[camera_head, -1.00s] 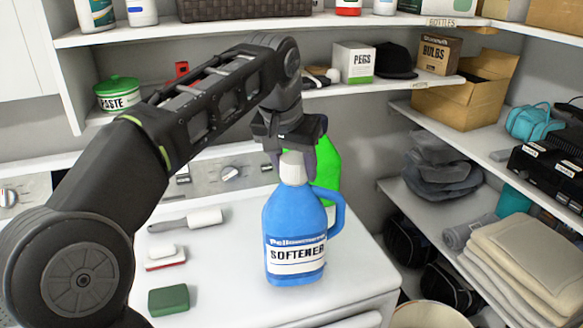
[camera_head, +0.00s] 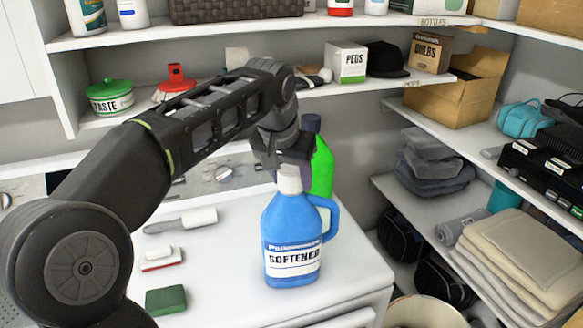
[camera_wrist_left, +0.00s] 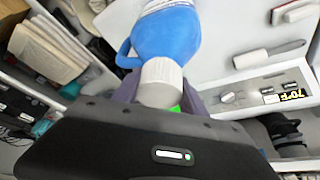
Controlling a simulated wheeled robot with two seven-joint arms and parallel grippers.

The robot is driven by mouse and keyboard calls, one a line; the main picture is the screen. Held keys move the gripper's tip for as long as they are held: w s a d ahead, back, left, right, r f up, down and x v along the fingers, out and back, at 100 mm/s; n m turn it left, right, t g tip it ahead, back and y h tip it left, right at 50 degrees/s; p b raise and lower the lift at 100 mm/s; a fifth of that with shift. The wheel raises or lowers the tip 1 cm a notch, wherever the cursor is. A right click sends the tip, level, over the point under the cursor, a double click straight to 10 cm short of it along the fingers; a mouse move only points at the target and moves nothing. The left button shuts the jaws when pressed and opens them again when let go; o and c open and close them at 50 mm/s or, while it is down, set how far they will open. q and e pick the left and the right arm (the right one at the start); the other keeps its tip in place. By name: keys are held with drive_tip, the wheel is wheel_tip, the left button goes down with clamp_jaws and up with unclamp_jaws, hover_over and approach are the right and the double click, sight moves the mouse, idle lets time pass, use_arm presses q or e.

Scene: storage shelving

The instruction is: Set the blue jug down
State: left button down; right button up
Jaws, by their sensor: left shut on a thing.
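The blue jug (camera_head: 290,238) has a white ribbed cap (camera_head: 289,179), a side handle and a SOFTENER label. It is upright over the white appliance top (camera_head: 215,265), near its front right part. I cannot tell for sure whether its base touches the top. My left gripper (camera_head: 287,158) comes from above and is shut on the jug at its cap end. In the left wrist view the cap (camera_wrist_left: 162,80) sits between the fingers, with the blue body (camera_wrist_left: 167,35) beyond. The fingertips are mostly hidden in the head view. My right gripper is not in view.
A green bottle (camera_head: 322,168) with a dark cap stands just behind the jug. A green sponge (camera_head: 166,300), a red-and-white brush (camera_head: 161,259) and a lint roller (camera_head: 182,221) lie to the left. Shelves with folded towels (camera_head: 525,250) stand at right.

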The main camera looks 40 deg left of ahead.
use_arm(q)
drive_tip(key=shift+r, duration=0.15)
drive_tip(key=c, duration=1.1)
unclamp_jaws()
drive_tip(key=shift+f, duration=0.25)
drive_tip(key=o, duration=0.5)
drive_tip(key=shift+c, duration=0.2)
